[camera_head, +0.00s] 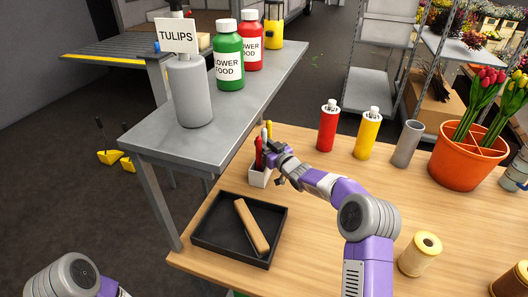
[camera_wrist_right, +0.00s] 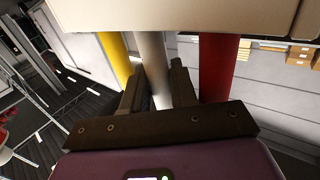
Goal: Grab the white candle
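The white candle (camera_head: 264,136) stands in a small white holder (camera_head: 259,178) between a red candle (camera_head: 258,154) and a yellow candle (camera_head: 270,128). My right gripper (camera_head: 268,150) is at the holder. In the right wrist view its fingers (camera_wrist_right: 157,88) lie on either side of the white candle (camera_wrist_right: 150,60), with no clear gap. The yellow candle (camera_wrist_right: 114,58) and red candle (camera_wrist_right: 218,70) are outside the fingers. The pale holder edge covers the candles' far ends there. My left gripper is out of view; only part of that arm shows at bottom left.
A black tray (camera_head: 204,247) with a wooden bar (camera_head: 251,227) lies before the holder. A grey raised table (camera_head: 255,83) with bottles stands close on the left. Red (camera_head: 327,127) and yellow (camera_head: 368,133) bottles, a grey cup (camera_head: 408,145) and an orange tulip pot (camera_head: 463,160) stand right.

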